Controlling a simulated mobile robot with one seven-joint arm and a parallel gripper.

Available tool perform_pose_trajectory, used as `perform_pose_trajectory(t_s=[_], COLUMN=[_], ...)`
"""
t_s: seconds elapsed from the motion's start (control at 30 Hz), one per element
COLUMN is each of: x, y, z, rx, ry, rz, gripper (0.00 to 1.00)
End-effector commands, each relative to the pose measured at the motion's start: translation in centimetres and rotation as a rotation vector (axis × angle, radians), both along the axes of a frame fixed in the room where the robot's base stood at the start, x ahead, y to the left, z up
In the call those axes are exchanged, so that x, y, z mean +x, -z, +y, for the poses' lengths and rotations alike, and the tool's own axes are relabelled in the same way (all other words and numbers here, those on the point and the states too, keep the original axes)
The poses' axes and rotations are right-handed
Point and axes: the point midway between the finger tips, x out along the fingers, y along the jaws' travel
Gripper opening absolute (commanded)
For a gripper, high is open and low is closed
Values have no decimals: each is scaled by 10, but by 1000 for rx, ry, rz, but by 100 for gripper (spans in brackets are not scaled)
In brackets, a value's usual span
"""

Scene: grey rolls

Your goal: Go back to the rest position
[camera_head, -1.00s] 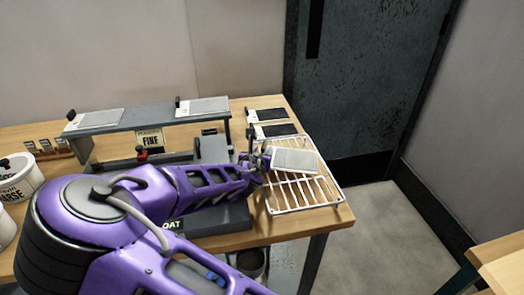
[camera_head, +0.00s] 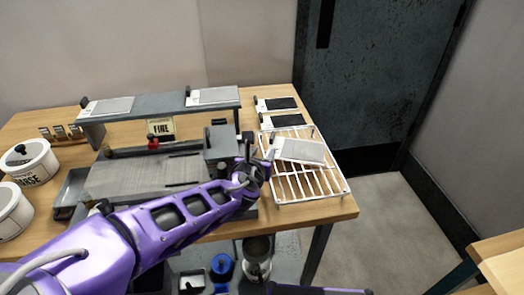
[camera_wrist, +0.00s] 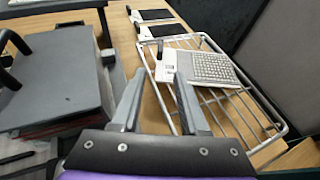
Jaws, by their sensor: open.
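My gripper (camera_wrist: 160,98) is open and empty in the wrist view, with its two fingers apart and wood tabletop and part of the rack showing between and beyond them. In the head view my gripper (camera_head: 262,165) is at the left edge of the white wire rack (camera_head: 318,193), at the right end of the bench. A grey plate with a white end and a dark clip (camera_head: 300,150) lies on the rack. The plate also shows in the wrist view (camera_wrist: 210,68), beyond my fingertips and apart from them.
A grey machine with a flat bed (camera_head: 140,175) stands left of the rack. A raised shelf (camera_head: 160,108) with two plates is behind it. Two dark plates (camera_head: 278,104) lie behind the rack. White tubs (camera_head: 30,163) stand at left. Floor (camera_head: 385,225) is clear right of the bench.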

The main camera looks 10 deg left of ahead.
Motion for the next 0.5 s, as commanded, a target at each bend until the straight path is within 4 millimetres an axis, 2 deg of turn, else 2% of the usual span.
perform_pose_trajectory(t_s=[0.13,0.5], x=[-6,-7], y=[-3,-3], z=[1,1], rx=[-1,0], ry=[-1,0], rz=[-1,-1], gripper=[44,44])
